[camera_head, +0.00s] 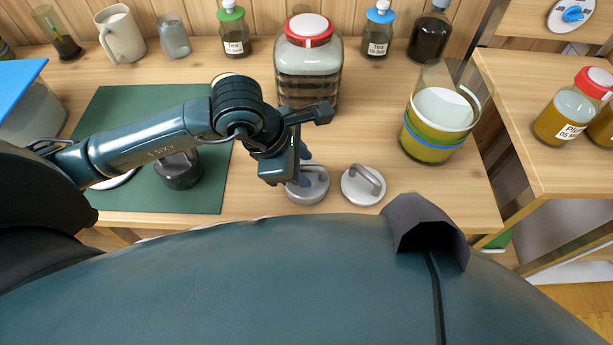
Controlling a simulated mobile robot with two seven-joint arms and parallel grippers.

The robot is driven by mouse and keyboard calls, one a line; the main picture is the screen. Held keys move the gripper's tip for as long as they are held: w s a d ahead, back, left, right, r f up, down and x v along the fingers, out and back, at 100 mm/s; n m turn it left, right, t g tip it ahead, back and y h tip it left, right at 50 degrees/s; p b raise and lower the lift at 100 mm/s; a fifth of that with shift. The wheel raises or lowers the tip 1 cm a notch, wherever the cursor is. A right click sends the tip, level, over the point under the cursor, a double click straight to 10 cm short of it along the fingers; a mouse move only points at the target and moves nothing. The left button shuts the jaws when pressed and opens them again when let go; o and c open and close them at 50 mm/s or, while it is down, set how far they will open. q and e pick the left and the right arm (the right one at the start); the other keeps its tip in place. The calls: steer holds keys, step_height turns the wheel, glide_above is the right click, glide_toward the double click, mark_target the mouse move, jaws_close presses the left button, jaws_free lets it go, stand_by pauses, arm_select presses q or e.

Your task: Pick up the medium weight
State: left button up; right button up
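Two round grey metal weights with handles stand near the table's front edge. The left grey weight (308,190) is partly covered by my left gripper (305,168), which points down over its handle area. I cannot tell whether the fingers are closed on the handle. The right grey weight (361,188) stands clear beside it, its bar handle in plain view. A dark object, perhaps another weight (178,175), sits on the green mat (205,195), partly hidden by my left arm. Which weight is the medium one is not clear. My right gripper is not in view.
A large red-lidded jar (309,75) stands behind my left gripper. A glass vessel (428,135) with yellow-green contents stands to the right. Small bottles, a jug (121,38) and a glass (173,38) line the back. Bare tabletop lies right of the weights.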

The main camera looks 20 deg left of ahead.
arm_select(q)
steer(key=shift+c, duration=0.6)
jaws_close()
stand_by(0.8)
